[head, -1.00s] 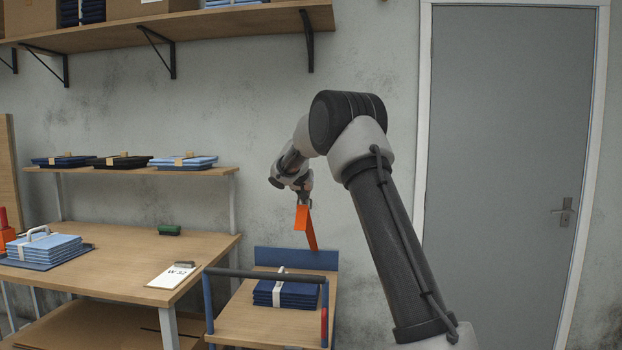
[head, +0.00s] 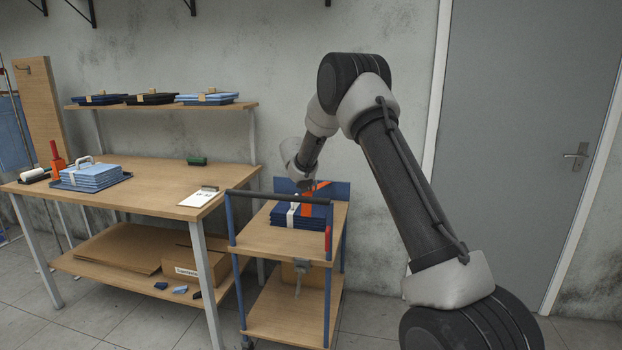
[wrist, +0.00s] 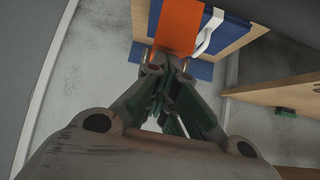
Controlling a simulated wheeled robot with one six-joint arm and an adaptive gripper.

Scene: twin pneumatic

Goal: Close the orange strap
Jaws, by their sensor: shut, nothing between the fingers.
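The orange strap (head: 307,210) shows at the right part of a dark blue folded stack (head: 283,217) on the small cart, in front of the cart's blue back panel. A white strap (head: 291,214) crosses the same stack. My gripper (head: 307,187) is low over the stack, partly hidden by the arm. In the wrist view its fingers (wrist: 168,72) are shut and empty, and the orange strap (wrist: 178,27) lies just beyond the fingertips. I cannot tell whether they touch it. The white strap (wrist: 207,31) curves beside it. The orange strap's lower end is hidden.
The cart (head: 262,231) has a dark handle bar (head: 280,197) along its near side. A workbench (head: 150,187) to its left carries a light blue stack (head: 92,176) and a clipboard (head: 200,197). A grey door (head: 530,130) is at the right.

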